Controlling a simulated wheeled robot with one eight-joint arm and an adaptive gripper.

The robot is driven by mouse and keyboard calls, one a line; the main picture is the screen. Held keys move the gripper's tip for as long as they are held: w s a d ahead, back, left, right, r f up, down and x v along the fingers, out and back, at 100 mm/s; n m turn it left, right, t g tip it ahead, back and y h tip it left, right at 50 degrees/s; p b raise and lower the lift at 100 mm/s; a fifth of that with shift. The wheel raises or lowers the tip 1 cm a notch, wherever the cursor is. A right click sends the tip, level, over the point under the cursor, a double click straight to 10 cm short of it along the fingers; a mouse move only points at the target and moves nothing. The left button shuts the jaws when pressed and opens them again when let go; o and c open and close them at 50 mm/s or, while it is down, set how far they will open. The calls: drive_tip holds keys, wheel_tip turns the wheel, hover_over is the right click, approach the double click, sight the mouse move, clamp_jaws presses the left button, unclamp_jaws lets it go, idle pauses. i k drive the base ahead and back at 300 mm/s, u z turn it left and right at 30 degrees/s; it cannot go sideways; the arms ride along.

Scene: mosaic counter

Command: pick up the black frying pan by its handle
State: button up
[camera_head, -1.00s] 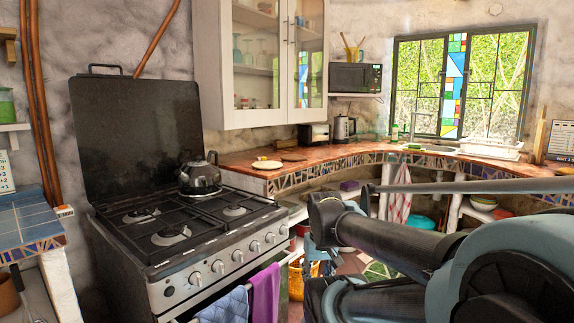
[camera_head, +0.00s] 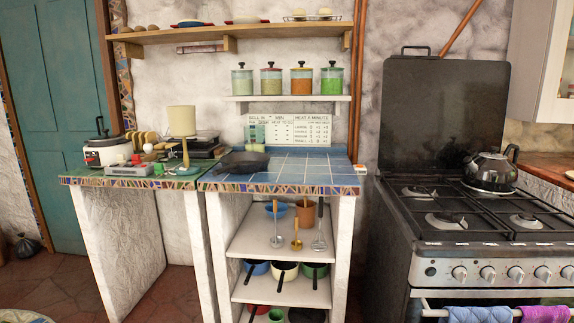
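A black frying pan (camera_head: 245,160) rests on the left part of the blue tiled counter (camera_head: 310,172), near the wall. Its dark handle seems to point toward the front left, but it is too small to tell clearly. My gripper is not in view, and no part of my arm shows in the current head view.
A gas stove (camera_head: 470,215) with a kettle (camera_head: 490,170) stands to the right. Jars (camera_head: 272,82) sit on a shelf above. Open shelves below hold pots (camera_head: 285,270).

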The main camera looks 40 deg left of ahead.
sight(242, 163)
drive_tip(key=u, duration=2.35)
